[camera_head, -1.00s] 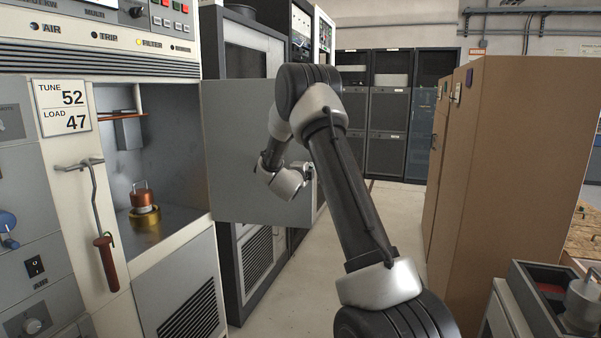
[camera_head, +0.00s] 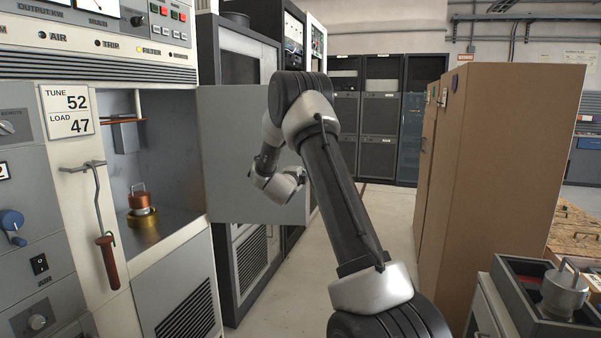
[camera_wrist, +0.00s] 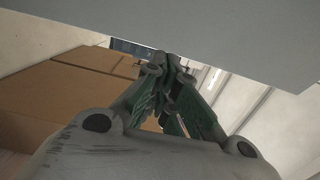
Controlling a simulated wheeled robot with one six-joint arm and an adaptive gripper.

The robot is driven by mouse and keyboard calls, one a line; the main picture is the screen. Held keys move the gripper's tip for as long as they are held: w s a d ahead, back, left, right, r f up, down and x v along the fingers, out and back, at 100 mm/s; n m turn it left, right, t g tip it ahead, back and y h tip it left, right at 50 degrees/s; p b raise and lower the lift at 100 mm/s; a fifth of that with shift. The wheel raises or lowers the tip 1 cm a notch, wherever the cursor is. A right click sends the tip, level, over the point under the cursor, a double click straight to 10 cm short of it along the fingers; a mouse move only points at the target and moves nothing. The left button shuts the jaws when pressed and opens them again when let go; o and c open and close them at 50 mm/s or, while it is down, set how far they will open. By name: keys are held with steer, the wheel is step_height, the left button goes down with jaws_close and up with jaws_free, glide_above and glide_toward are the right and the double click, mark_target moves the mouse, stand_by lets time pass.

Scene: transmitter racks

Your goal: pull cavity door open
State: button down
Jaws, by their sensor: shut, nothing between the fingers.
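The cavity door (camera_head: 240,150) is a grey panel standing swung out from the right side of the cavity (camera_head: 165,135). The cavity is exposed, with a copper and brass part (camera_head: 142,205) on its floor. My arm reaches across in front of the door, and its wrist is close to the door's face. In the wrist view my gripper (camera_wrist: 165,62) is shut, its green-sided fingers together and empty. A grey panel, seemingly the door (camera_wrist: 230,30), spans the top of that view, just beyond the fingers. I cannot tell whether the fingers touch it.
A grounding hook with a red-brown handle (camera_head: 108,262) hangs left of the cavity. A tall brown cabinet (camera_head: 500,170) stands to the right. A tray with a metal part (camera_head: 565,290) is at the lower right. Clear floor (camera_head: 385,215) lies between the racks and cabinet.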

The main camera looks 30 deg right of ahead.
steer(key=s+d+v, duration=0.1)
steer(key=v, duration=0.8)
steer(key=shift+s, duration=0.35)
steer(key=w+a+f+n+g+y, duration=0.1)
steer(key=a+f+n+y, duration=0.7)
steer(key=f, duration=0.3)
steer(key=s+a+f+n+g+y, duration=0.1)
steer(key=s+a+n+g+y, duration=0.25)
steer(key=s+a+n, duration=0.4)
steer(key=s+a+r+n+g+y, duration=0.2)
steer(key=s+a+r+n, duration=0.15)
steer(key=s, duration=0.55)
steer(key=s+a+r+n+g+y, duration=0.1)
steer(key=s+a+r+n+g, duration=0.1)
steer(key=s+n, duration=0.5)
steer(key=s+r, duration=0.3)
steer(key=s, duration=0.3)
steer(key=s+d+r+n, duration=0.1)
steer(key=s+r, duration=0.2)
steer(key=s, duration=0.3)
steer(key=s+r, duration=0.4)
steer(key=s, duration=0.3)
steer(key=shift+n+t+h, duration=0.4)
steer(key=shift+t+h, duration=0.05)
